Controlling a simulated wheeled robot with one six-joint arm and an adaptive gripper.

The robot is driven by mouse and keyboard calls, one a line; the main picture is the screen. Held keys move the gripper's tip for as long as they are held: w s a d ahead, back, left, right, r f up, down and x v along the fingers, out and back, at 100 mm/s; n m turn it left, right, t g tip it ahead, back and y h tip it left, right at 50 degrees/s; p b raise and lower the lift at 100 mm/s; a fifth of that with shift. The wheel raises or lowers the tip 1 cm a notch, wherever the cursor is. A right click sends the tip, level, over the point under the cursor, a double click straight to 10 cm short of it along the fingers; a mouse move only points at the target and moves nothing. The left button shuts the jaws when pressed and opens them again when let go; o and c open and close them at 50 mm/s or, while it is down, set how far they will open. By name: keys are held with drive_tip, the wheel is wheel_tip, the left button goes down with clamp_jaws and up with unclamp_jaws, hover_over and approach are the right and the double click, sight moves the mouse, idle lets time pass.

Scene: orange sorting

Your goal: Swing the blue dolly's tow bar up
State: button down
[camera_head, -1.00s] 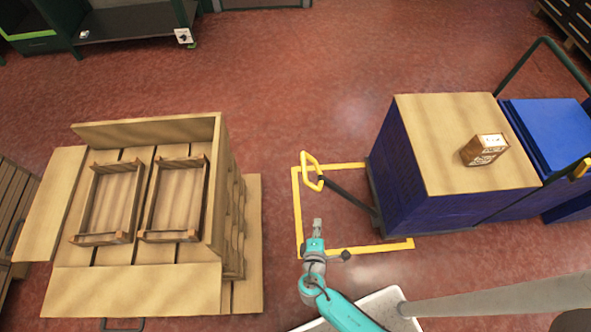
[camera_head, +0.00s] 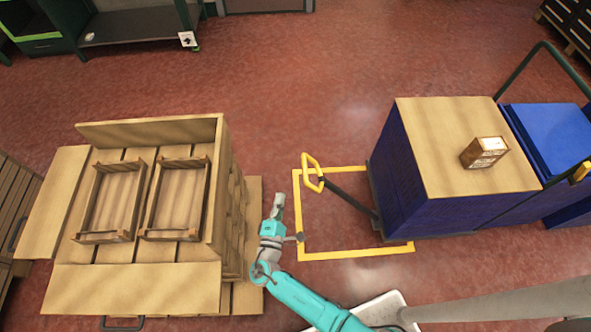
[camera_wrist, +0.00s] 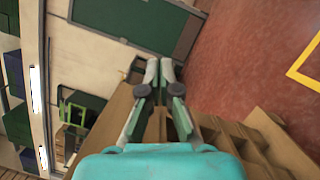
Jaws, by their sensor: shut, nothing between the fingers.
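The blue dolly's tow bar (camera_head: 345,194) is a dark bar with a yellow loop handle (camera_head: 312,170) at its free end. It reaches left from the dolly's dark base and the handle end is at the left edge of the yellow floor outline. The dolly carries a blue stack (camera_head: 400,190) with a tan top. My gripper (camera_head: 278,200) is shut and empty, left of the handle and apart from it, between the handle and the wooden crates. In the wrist view my gripper (camera_wrist: 158,75) shows its fingertips together with nothing between them.
A large wooden crate (camera_head: 225,180) holding small wooden trays stands close on the left of my gripper. A yellow floor outline (camera_head: 350,254) surrounds the tow bar. A small brown box (camera_head: 480,155) sits on the blue stack. Red floor (camera_head: 310,80) is clear beyond.

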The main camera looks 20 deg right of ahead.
drive_tip(key=w+d+r, duration=0.2)
drive_tip(key=w+d, duration=0.5)
drive_tip(key=d, duration=0.1)
drive_tip(key=shift+w+d+r, duration=0.2)
drive_tip(key=shift+d+r, duration=0.1)
drive_tip(key=shift+d, duration=0.05)
idle(0.4)
